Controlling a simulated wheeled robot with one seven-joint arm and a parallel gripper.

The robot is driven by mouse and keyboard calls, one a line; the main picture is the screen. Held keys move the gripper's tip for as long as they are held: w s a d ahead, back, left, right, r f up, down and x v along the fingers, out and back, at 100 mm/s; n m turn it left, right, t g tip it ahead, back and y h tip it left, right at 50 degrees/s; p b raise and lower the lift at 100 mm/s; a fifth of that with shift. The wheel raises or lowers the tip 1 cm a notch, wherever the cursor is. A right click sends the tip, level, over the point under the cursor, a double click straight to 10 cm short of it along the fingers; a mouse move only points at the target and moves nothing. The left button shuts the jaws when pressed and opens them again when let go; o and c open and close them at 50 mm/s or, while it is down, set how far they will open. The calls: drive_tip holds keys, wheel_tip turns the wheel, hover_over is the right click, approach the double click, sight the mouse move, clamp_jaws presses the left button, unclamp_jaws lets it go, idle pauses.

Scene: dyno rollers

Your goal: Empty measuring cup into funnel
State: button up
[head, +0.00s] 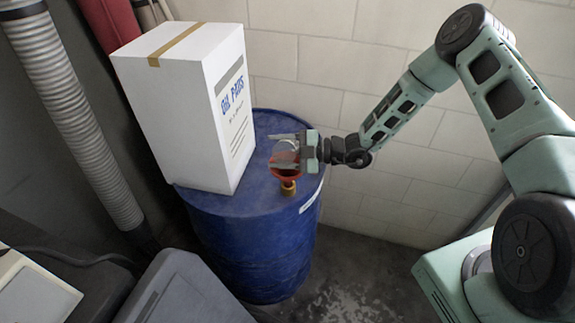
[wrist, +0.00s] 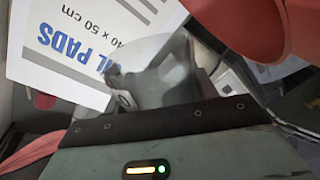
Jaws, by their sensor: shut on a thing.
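The measuring cup (head: 286,146) is small, clear and greyish in the head view. My gripper (head: 296,150) is shut on it and holds it at the funnel's mouth. In the wrist view the cup (wrist: 165,85) is see-through, partly hidden by my gripper's body. Its exact tilt and its contents cannot be told. The orange-red funnel (head: 284,171) stands upright in a brass-coloured fitting (head: 288,188) on the blue drum's top. My gripper hides part of the funnel's rim. The funnel (wrist: 245,25) also shows large at the upper right of the wrist view, close to the cup.
The blue drum (head: 255,245) stands against a pale block wall. A white oil-pads box (head: 195,115) takes up the left of its top, just beside the cup. A ribbed grey hose (head: 75,115) and a grey case (head: 185,290) are at the left.

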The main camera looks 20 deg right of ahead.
sight(276, 161)
drive_tip(key=shift+s+a+f+n+b, duration=0.25)
drive_tip(key=shift+s+f+n+b, duration=0.15)
drive_tip(key=shift+n+b, duration=0.5)
drive_tip(key=shift+s+a+r+n, duration=0.15)
drive_tip(key=shift+s+r+n, duration=0.15)
drive_tip(key=shift+r+n, duration=0.4)
drive_tip(key=n+b, duration=0.1)
drive_tip(key=b, duration=0.1)
drive_tip(key=f+n+b, duration=0.1)
drive_tip(key=s+n+t+b, duration=0.1)
drive_tip(key=b, duration=0.1)
drive_tip(key=shift+a+f+h+b, duration=0.25)
drive_tip(key=shift+f+h+b, duration=0.1)
drive_tip(key=shift+f+h, duration=0.05)
drive_tip(key=shift+s+a+r+n+b, duration=0.2)
drive_tip(key=shift+r+n+b, duration=0.25)
drive_tip(key=shift+n+b, duration=0.45)
drive_tip(key=shift+s+n, duration=0.3)
drive_tip(key=s+a+f+n+t+b, duration=0.2)
drive_tip(key=s+f+n+b, duration=0.3)
drive_tip(key=f+n+b, duration=0.4)
drive_tip(key=n+b, duration=0.5)
drive_tip(key=b, duration=0.4)
drive_tip(key=shift+a+f+b, duration=0.3)
drive_tip(key=shift+f, duration=0.05)
